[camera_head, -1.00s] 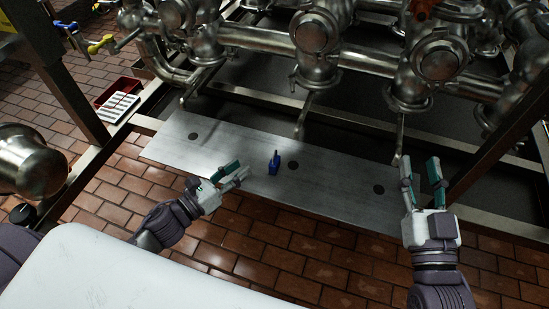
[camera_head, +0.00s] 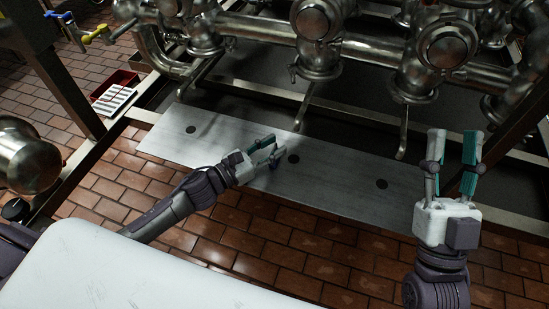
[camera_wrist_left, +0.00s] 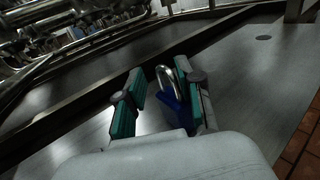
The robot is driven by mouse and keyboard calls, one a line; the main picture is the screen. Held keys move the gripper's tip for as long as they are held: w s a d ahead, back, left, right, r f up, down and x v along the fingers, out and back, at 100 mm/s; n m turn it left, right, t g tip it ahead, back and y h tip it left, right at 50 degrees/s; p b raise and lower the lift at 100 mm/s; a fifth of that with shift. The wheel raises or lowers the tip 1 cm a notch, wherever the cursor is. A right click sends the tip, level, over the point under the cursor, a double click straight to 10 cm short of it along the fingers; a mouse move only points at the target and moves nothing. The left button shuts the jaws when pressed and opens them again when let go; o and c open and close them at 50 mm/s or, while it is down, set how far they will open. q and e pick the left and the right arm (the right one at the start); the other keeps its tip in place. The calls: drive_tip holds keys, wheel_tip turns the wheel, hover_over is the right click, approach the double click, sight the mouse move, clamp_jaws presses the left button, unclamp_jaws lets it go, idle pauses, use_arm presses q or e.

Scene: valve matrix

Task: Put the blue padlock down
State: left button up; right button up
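The blue padlock (camera_wrist_left: 170,94), with a silver shackle, shows in the left wrist view between the fingers of my left gripper (camera_wrist_left: 158,98). It is close beside the right-hand finger; whether they touch is unclear. A gap separates it from the left-hand finger. Whether the padlock rests on the plate is hard to tell. My right gripper (camera_head: 454,165) is open and empty beyond the plate's right end.
Steel pipes and valves (camera_head: 318,62) stand behind the plate, with thin handles hanging down near its back edge. Dark round spots (camera_head: 382,184) mark the plate. A red tray (camera_head: 122,78) with a white item lies at the left. The plate's right part is clear.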

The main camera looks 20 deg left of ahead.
use_arm(q)
drive_tip(key=shift+w+d, duration=0.45)
drive_tip(key=shift+w, duration=0.1)
clamp_jaws()
drive_tip(key=shift+r, duration=0.2)
